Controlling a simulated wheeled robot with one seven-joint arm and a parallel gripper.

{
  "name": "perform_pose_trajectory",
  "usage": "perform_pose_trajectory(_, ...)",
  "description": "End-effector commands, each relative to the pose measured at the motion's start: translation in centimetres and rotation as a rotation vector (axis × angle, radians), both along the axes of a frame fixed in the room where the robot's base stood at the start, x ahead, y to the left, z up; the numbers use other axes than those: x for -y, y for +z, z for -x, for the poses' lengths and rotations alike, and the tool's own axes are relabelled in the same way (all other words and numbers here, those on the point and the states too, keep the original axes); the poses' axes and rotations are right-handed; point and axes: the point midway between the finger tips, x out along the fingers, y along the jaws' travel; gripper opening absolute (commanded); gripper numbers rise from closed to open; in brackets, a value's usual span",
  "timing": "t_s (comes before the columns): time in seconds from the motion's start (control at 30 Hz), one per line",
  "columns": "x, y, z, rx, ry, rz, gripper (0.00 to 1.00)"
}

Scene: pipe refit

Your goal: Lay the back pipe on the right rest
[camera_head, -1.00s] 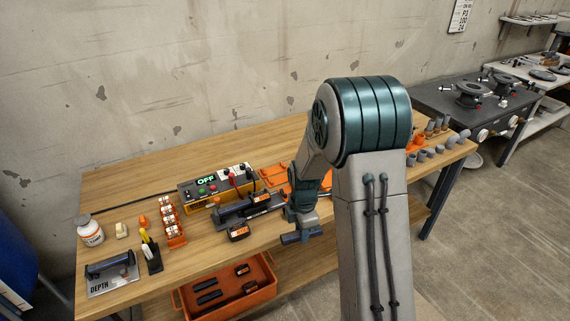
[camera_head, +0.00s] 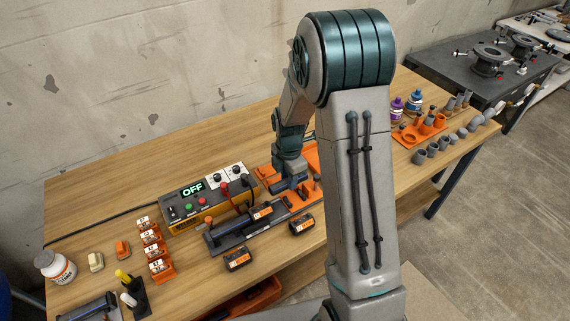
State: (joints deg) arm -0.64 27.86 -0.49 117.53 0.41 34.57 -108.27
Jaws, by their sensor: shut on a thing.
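My gripper (camera_head: 293,183) reaches down at the orange fixture (camera_head: 302,203) near the middle of the bench. It is shut on what seems to be the back pipe, but my wrist and arm hide most of its jaws and the pipe. Small dark upright parts stand on the fixture beside it. Whether the held pipe touches the fixture I cannot tell. I cannot make out the right rest; my arm covers the area right of the gripper.
A control box (camera_head: 212,203) reading OFF stands left of my gripper. A black cradle (camera_head: 222,238) and loose battery packs (camera_head: 303,225) lie in front. Grey pipe fittings (camera_head: 444,143), an orange rack (camera_head: 424,127) and bottles (camera_head: 396,108) stand at right.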

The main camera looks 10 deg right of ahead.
Motion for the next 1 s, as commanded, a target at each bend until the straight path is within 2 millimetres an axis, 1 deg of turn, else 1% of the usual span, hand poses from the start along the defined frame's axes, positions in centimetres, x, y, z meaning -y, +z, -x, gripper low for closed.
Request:
perform_pose_trajectory(0.27, 0.4, -1.3, 0.0, -0.001, -0.008, 0.0, 0.08)
perform_pose_trajectory(0.53, 0.2, -3.8, 0.1, -0.002, -0.005, 0.001, 0.08)
perform_pose_trajectory(0.6, 0.2, -3.5, 0.0, 0.0, -0.004, 0.0, 0.08)
perform_pose_trajectory(0.73, 0.1, -3.4, 0.0, 0.0, -0.003, 0.0, 0.08)
perform_pose_trajectory(1.0, 0.1, -3.9, 0.0, 0.0, -0.003, 0.0, 0.08)
